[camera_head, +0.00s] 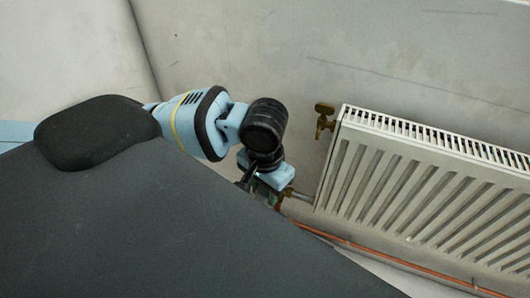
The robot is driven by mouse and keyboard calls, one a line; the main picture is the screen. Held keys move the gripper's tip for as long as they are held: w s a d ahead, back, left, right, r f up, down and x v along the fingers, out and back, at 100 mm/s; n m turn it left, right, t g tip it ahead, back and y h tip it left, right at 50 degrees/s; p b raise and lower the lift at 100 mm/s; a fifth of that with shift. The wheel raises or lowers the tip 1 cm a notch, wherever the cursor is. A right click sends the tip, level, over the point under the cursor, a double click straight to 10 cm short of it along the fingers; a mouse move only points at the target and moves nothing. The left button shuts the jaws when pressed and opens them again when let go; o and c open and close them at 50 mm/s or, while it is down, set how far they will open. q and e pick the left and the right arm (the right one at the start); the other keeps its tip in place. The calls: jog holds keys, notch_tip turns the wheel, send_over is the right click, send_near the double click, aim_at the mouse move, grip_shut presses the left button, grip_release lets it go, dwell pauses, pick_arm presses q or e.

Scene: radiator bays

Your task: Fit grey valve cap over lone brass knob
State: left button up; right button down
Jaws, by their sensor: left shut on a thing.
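A brass knob (324,107) on a small brass valve sticks out by the upper left end of the radiator, with nothing over it. My left gripper (276,194) is low beside the radiator's lower left corner, below and left of that knob and apart from it. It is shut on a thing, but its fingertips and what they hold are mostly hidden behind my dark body. I cannot make out the grey valve cap. My right gripper is not in view.
A white ribbed radiator (420,190) hangs on the grey wall at the right. A short pipe stub (302,197) shows at its lower left corner. A copper pipe (400,268) runs below it. The wall around the brass knob is clear.

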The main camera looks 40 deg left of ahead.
pick_arm(q)
jog(key=w, duration=0.3)
jog(key=w+a+f, duration=0.1)
jog(key=w, duration=0.1)
jog(key=w+a, duration=0.1)
jog(key=w, duration=0.2)
jog(key=shift+w+f, duration=0.25)
jog(key=shift+w, duration=0.1)
jog(key=shift+w+a+f+b, duration=0.1)
jog(key=shift+w+f+b, duration=0.25)
jog(key=shift+f+b, duration=0.25)
jog(key=shift+w+a+f+b, duration=0.15)
jog(key=shift+w+f+b, duration=0.2)
jog(key=shift+w+b, duration=0.25)
jog(key=shift+f, duration=0.2)
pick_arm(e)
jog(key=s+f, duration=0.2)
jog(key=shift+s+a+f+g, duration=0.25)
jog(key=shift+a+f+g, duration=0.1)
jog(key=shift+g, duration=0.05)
pick_arm(q)
jog(key=shift+s+f+p, duration=0.1)
jog(key=shift+f+p, duration=0.2)
jog(key=shift+p, duration=0.15)
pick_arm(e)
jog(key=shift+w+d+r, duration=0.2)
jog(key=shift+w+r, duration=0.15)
